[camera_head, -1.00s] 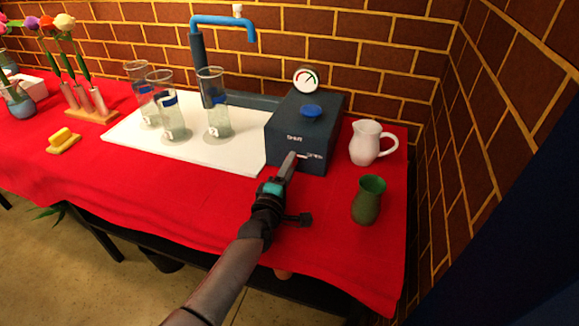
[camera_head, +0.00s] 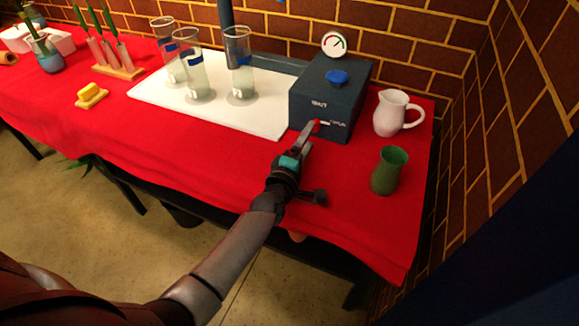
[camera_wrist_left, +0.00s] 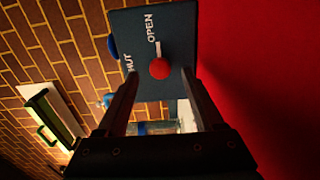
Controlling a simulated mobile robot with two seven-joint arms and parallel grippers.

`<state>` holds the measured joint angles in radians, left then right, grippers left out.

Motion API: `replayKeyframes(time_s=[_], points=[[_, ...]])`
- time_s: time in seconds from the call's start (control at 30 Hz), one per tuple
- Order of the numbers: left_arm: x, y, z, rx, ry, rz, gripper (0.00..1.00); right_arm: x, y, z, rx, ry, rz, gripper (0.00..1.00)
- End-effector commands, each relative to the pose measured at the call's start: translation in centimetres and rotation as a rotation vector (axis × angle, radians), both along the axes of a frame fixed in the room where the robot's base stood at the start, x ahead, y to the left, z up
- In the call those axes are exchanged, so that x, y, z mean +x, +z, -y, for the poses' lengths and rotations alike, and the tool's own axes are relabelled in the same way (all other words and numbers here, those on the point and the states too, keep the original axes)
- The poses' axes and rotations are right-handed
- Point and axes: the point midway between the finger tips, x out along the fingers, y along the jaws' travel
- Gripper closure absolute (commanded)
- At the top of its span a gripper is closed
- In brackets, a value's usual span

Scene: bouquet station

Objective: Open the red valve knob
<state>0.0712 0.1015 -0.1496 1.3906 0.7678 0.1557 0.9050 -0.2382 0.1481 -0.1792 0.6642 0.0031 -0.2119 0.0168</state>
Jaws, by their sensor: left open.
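A dark blue-grey valve box (camera_head: 322,98) stands on the red table. Its small red knob (camera_head: 316,122) is on the front face, partly behind my left gripper (camera_head: 308,130). In the left wrist view the round red knob (camera_wrist_left: 160,68) shows clearly, with a white mark beside it on the OPEN side and SHUT lettering to its left. My left gripper (camera_wrist_left: 160,84) is open, its two fingers apart to either side of the knob. I cannot tell whether either finger touches it. My right gripper is not in view.
A blue knob (camera_head: 336,77) and a gauge (camera_head: 334,44) are on and behind the box's top. A white jug (camera_head: 392,113) and green vase (camera_head: 389,171) stand to the right. Several glass cylinders stand on the white board (camera_head: 215,108) to the left. A brick wall is behind.

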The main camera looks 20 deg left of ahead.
Motion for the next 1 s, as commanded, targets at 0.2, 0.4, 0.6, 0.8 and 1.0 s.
replayKeyframes(time_s=[0.2, 0.4, 0.6, 0.8, 1.0], points=[[-4.2, 0.0, -0.2, 0.001, -0.001, -0.004, 0.31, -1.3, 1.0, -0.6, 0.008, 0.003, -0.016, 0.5], [-7.8, 0.1, -0.2, 0.0, -0.001, -0.003, 0.31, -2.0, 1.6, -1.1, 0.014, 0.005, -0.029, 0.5], [-10.7, 0.0, -0.4, 0.002, -0.001, -0.002, 0.31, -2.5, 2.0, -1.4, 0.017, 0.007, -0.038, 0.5], [-12.1, 0.0, -0.4, 0.002, -0.001, 0.0, 0.31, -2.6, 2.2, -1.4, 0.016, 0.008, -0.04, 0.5], [-12.3, 0.0, -0.4, 0.001, 0.0, 0.0, 0.31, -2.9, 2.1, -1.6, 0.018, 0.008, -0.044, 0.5]])
